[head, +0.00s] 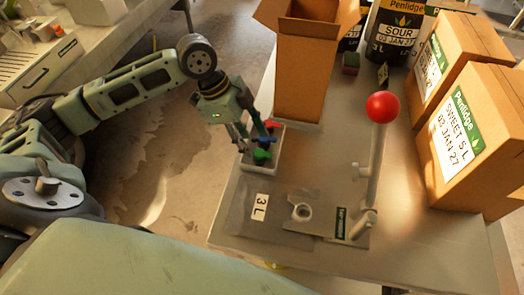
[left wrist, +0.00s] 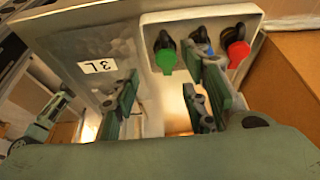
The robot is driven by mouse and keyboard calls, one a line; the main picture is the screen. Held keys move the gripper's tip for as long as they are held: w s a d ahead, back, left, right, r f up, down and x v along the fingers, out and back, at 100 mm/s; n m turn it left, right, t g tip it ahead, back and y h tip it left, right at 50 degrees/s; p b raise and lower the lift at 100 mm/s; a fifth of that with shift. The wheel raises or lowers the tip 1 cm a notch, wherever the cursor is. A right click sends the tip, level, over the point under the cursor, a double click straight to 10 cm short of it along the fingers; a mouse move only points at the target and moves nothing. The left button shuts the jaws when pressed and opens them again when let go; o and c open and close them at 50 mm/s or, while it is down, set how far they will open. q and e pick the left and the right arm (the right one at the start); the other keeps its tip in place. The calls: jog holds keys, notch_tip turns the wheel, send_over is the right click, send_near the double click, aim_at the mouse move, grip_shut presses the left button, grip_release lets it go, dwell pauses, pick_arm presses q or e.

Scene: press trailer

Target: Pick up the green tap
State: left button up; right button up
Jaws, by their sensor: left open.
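The green tap (head: 262,156) lies in a small white tray (head: 262,170) at the table's left edge, nearest end of a row with a blue tap (head: 265,142) and a red tap (head: 271,124). In the left wrist view the green tap (left wrist: 165,60) is at the left of the row, beyond and between my finger pads. My left gripper (head: 252,142) is open and empty, pointing down over the tray and partly covering it; its pads also show in the left wrist view (left wrist: 168,95). I cannot tell whether a finger touches a tap. My right gripper is not in view.
An open cardboard box (head: 303,75) stands just behind the tray. A press with a red ball-topped lever (head: 383,107) stands to the right. A "3 L" label (head: 259,207) is on the plate in front. Closed boxes (head: 470,140) fill the right side.

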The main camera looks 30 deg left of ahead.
aim_at(257, 153)
pick_arm(q)
jog(key=p+x, duration=0.1)
jog(key=x, duration=0.2)
jog(key=shift+a+f, duration=0.1)
jog(key=shift+f, duration=0.05)
jog(key=shift+w+d+f, duration=0.15)
jog(key=shift+w+f, duration=0.05)
jog(key=shift+f, duration=0.35)
jog(key=shift+w+d+f, duration=0.15)
jog(key=shift+f, duration=0.35)
jog(key=shift+d+f, duration=0.1)
jog(key=shift+f, duration=0.05)
jog(key=c, duration=0.9)
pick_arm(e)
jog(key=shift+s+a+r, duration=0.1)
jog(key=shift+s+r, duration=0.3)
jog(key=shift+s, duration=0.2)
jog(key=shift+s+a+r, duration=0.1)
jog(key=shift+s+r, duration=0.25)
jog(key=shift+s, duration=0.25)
